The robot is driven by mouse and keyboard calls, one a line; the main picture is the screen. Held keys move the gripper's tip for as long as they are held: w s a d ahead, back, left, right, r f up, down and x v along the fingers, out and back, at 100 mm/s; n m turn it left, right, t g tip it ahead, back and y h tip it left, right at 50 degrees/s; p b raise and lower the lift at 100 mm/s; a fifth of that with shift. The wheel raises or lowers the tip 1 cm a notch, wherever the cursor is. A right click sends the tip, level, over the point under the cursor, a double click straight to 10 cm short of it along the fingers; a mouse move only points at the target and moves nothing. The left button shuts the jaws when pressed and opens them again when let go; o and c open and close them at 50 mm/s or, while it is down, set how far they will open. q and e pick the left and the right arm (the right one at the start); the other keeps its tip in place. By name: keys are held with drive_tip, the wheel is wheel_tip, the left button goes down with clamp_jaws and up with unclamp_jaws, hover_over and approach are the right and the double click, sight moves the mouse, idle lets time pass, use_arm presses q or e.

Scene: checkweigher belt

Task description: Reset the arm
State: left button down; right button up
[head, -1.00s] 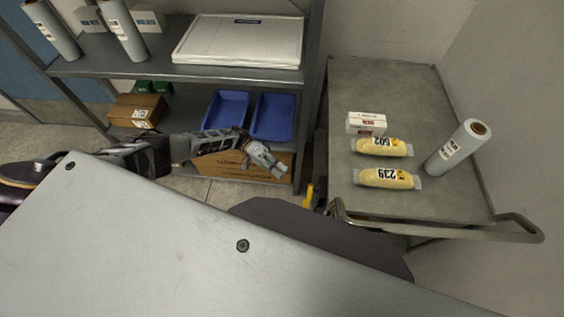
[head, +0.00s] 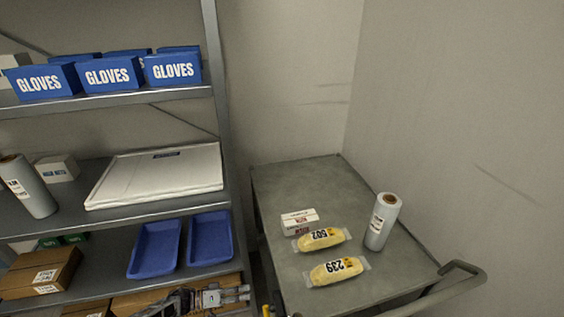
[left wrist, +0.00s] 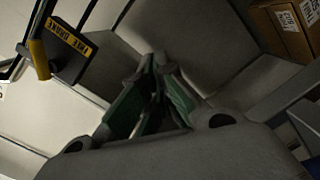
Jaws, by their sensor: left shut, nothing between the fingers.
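My left gripper (head: 240,294) shows at the bottom of the head view, in front of the lower part of the shelf rack. It is shut and empty. In the left wrist view its fingers (left wrist: 156,92) are together with nothing between them. It is left of the cart and apart from the things on it. My right gripper is in neither view.
The grey cart (head: 278,262) at right holds yellow packs marked 502 (head: 321,239) and 239 (head: 335,271), a small white box (head: 299,221) and a film roll (head: 382,222). The rack (head: 216,120) holds blue glove boxes (head: 108,75), blue trays (head: 156,248) and cartons (head: 40,272).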

use_arm(q)
drive_tip(key=s+a+f+n+t+y, duration=0.1)
drive_tip(key=s+a+f+t+y, duration=0.2)
drive_tip(key=f, duration=0.5)
drive_tip(key=s+a+f+n+t+y, duration=0.1)
drive_tip(key=s+a+f+y, duration=0.3)
drive_tip(key=f, duration=0.3)
drive_tip(key=s+a+f+n+t+y, duration=0.1)
drive_tip(key=s+a+f+t+y, duration=0.1)
drive_tip(key=a+f+y, duration=0.45)
drive_tip(key=s+a+f+g+y, duration=0.1)
drive_tip(key=s+f+g, duration=0.2)
drive_tip(key=s, duration=0.7)
drive_tip(key=s+a+f+m+g+y, duration=0.1)
drive_tip(key=s+a+f+g, duration=0.1)
drive_tip(key=s+f, duration=0.4)
drive_tip(key=s+a+f+g+y, duration=0.1)
drive_tip(key=s+f+g, duration=0.2)
drive_tip(key=s, duration=1.2)
drive_tip(key=shift+s+a+f+m+g+y, duration=0.3)
drive_tip(key=shift+s+f+m+y, duration=0.1)
drive_tip(key=shift+f, duration=0.45)
drive_tip(key=shift+w, duration=0.15)
